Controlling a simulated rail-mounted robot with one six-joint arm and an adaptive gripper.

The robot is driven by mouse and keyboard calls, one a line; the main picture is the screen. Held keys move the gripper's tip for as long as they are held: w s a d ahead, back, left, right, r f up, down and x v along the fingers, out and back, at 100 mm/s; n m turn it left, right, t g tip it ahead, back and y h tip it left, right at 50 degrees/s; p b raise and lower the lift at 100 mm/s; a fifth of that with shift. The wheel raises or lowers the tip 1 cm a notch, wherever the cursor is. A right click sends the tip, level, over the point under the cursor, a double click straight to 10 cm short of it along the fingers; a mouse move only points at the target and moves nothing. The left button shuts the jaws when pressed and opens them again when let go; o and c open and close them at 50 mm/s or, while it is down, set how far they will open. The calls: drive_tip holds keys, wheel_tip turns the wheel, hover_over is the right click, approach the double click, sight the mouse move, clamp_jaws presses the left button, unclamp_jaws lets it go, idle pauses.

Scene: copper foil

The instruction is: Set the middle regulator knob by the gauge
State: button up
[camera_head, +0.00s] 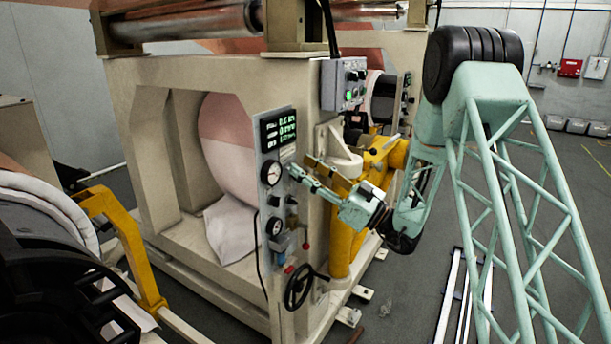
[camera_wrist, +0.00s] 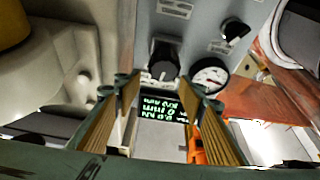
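The control panel (camera_head: 262,150) is grey and upright on the beige machine frame. A round white upper gauge (camera_head: 272,173) sits below the green-lit display (camera_head: 279,128); a lower gauge (camera_head: 275,227) is beneath. In the wrist view, the panel appears upside down, with a white gauge (camera_wrist: 209,75), a black knob (camera_wrist: 163,62) beside it and another black knob (camera_wrist: 236,30) farther off. My gripper (camera_head: 291,168) is in front of the panel, right of the upper gauge. Its fingers (camera_wrist: 163,92) are apart, with the nearer knob seen between and beyond their tips. I cannot tell contact or read the needle.
A black handwheel (camera_head: 298,287) and a red-tipped lever (camera_head: 305,240) are low on the panel side. A grey button box (camera_head: 343,84) stands above right. A yellow machine arm (camera_head: 345,225) stands close behind my gripper. A paper-coloured roll (camera_head: 226,140) is left of the panel.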

drive_tip(key=shift+r, duration=3.35)
drive_tip(key=shift+d, duration=0.1)
